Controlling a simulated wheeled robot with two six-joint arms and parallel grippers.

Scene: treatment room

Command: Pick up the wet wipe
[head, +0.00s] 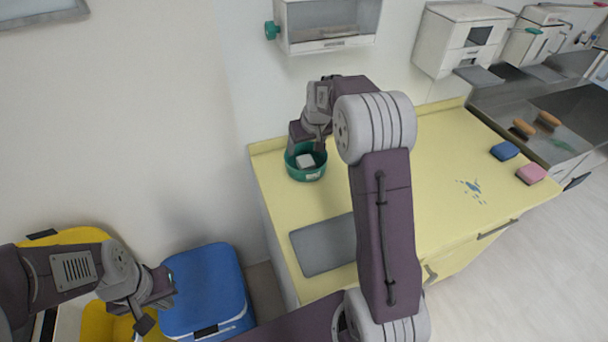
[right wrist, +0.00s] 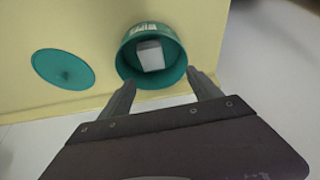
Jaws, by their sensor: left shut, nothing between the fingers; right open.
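The wet wipe (head: 305,161) is a small white block-like piece inside a round green tub (head: 306,176) at the back left of the yellow counter. In the right wrist view the wipe (right wrist: 150,55) sits in the open mouth of the tub (right wrist: 152,81). My right gripper (right wrist: 163,86) is open, its fingers apart at the near side of the tub with nothing between them. In the head view my right gripper (head: 307,143) is over the tub, partly hidden by its own wrist. My left gripper (head: 156,302) is shut and empty near the blue bin, far from the tub.
A green lid (right wrist: 63,69) lies beside the tub. A grey mat (head: 322,246) lies on the counter (head: 440,160). A blue sponge (head: 504,151), a pink sponge (head: 531,174) and a blue spill (head: 471,188) are at the right. A blue bin (head: 207,285) and yellow bins stand lower left.

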